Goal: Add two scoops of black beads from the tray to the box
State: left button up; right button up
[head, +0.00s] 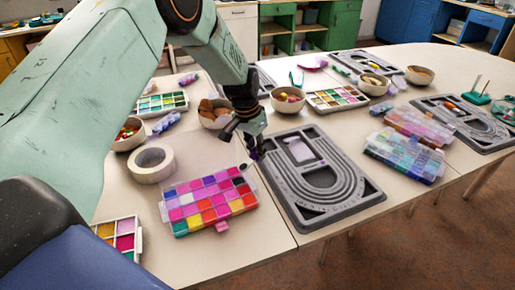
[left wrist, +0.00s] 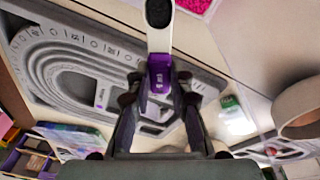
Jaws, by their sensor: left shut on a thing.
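My left gripper (head: 254,148) is shut on a scoop with a purple handle (left wrist: 160,73) and a white shaft. The scoop's bowl (left wrist: 158,13) holds black beads, at the top of the left wrist view. In the head view the scoop's dark bowl (head: 243,167) is by the back right corner of a clear compartment box (head: 222,227) of pink, red, orange and purple beads; its height above it is hard to judge. A palette tray (head: 138,240) with coloured squares is partly hidden by my arm. My right gripper is not in view.
A grey bead board (head: 372,193) lies right of the box. A white tape roll (head: 151,164) and bowls (head: 288,100) stand behind. Two more bead boxes (head: 405,157) lie at right. Bare table shows in front of the box.

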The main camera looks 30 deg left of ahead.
pick_arm(q)
jog(key=shift+s+d+f+b, duration=0.1)
jog(key=shift+s+f+b, duration=0.05)
jog(key=shift+f+b, duration=0.35)
jog(key=shift+s+f+t, duration=0.15)
jog(key=shift+f+t, duration=0.05)
jog(key=shift+t, duration=0.1)
jog(key=shift+s+a+r+t+b, duration=0.1)
jog(key=shift+a+r+t+b, duration=0.2)
jog(key=shift+b, duration=0.4)
jog(key=shift+s+d+r+t+b, duration=0.1)
jog(key=shift+d+r+t+b, duration=0.1)
jog(key=shift+t+b, duration=0.4)
jog(key=t+b, duration=0.1)
jog(key=b, duration=0.1)
jog(key=s+r+h+b, duration=0.1)
jog(key=b, duration=0.1)
jog(key=shift+a+r+t+b, duration=0.1)
jog(key=shift+a+t+b, duration=0.1)
jog(key=shift+t+b, duration=0.2)
jog(key=shift+r, duration=0.1)
jog(key=shift+s+r+t+b, duration=0.2)
jog(key=shift+t+b, duration=0.2)
jog(key=shift+b, duration=0.05)
